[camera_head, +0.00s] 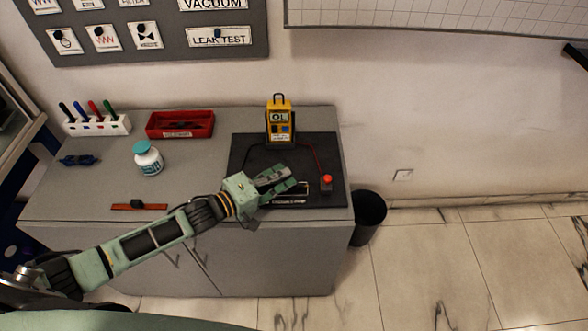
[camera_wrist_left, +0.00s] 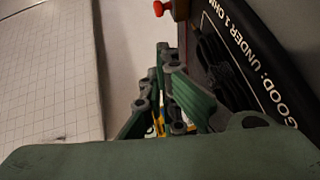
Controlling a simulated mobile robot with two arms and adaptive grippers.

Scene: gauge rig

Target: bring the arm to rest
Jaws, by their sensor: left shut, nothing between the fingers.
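My left arm comes in from the left in the head view, reaching over the grey cabinet (camera_head: 100,197). Its green left gripper (camera_head: 296,180) is above the front part of a dark mat (camera_head: 240,150). The fingers are shut with nothing seen between them; they also show in the left wrist view (camera_wrist_left: 165,100). A yellow meter (camera_head: 280,122) reading "OL" stands upright behind the gripper on the mat. A red-topped post (camera_head: 327,184) stands just right of the fingertips; a red top also shows in the wrist view (camera_wrist_left: 160,8). My right gripper is not in view.
On the cabinet's left are a white marker holder (camera_head: 97,126), a red tray (camera_head: 180,125), a white jar with teal lid (camera_head: 148,160), a blue item (camera_head: 79,160) and an orange-brown strip (camera_head: 138,206). A black bin (camera_head: 368,215) stands on the floor right of the cabinet. The floor further right is clear.

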